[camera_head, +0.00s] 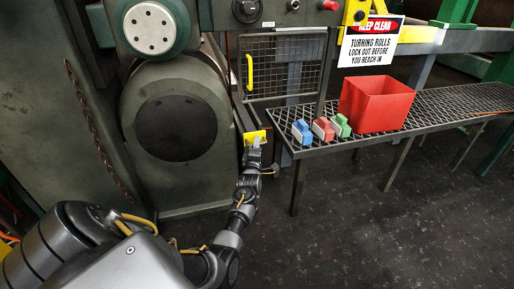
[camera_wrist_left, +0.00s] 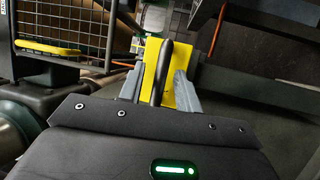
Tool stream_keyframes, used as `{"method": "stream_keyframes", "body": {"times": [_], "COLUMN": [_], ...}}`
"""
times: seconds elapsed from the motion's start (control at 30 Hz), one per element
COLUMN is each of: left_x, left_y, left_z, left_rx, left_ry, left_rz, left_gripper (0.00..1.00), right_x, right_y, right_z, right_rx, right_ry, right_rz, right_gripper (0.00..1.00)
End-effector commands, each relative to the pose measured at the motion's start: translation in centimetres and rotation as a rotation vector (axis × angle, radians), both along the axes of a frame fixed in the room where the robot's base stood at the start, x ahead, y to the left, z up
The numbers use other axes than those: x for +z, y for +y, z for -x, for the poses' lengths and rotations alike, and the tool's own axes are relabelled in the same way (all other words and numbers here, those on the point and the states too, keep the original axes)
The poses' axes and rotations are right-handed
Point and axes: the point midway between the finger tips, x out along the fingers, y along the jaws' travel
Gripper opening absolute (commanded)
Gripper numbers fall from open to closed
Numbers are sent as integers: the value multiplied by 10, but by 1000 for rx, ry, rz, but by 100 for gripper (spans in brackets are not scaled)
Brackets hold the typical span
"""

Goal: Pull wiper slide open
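The wiper slide's front seems to be the yellow plate (camera_head: 254,135) at the end of a dark bar beside the large roll. In the left wrist view the yellow plate (camera_wrist_left: 183,92) carries a dark upright bar handle (camera_wrist_left: 162,66). My left gripper (camera_head: 254,147) is at the plate. In the wrist view its two grey fingers (camera_wrist_left: 159,80) stand apart, one on each side of the handle, with yellow showing between handle and fingers. The fingers look open around the handle, without a clear grip. My right gripper is not in view.
A mesh guard (camera_head: 285,65) with a yellow handle (camera_head: 249,72) is behind the slide. A grated bench (camera_head: 440,110) at the right bears a red bin (camera_head: 376,104) and blue, red and green blocks. The dark floor (camera_head: 340,235) in front is clear.

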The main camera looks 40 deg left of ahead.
Motion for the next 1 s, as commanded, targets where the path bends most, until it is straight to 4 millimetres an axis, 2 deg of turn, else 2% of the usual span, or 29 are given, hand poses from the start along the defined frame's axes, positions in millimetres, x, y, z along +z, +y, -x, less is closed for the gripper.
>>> {"method": "stream_keyframes", "body": {"times": [0.37, 0.6, 1.0], "left_x": [1, 1, 1], "left_y": [2, 2, 3], "left_z": [-4, -4, -2], "left_rx": [0, 0, 4], "left_ry": [1, 1, 1], "left_rz": [1, 1, 1], "left_gripper": [32, 1, 0], "right_x": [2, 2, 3], "right_y": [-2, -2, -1], "right_z": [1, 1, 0], "right_rx": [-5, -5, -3], "right_ry": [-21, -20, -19], "right_rz": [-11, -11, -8], "right_gripper": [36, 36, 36]}}
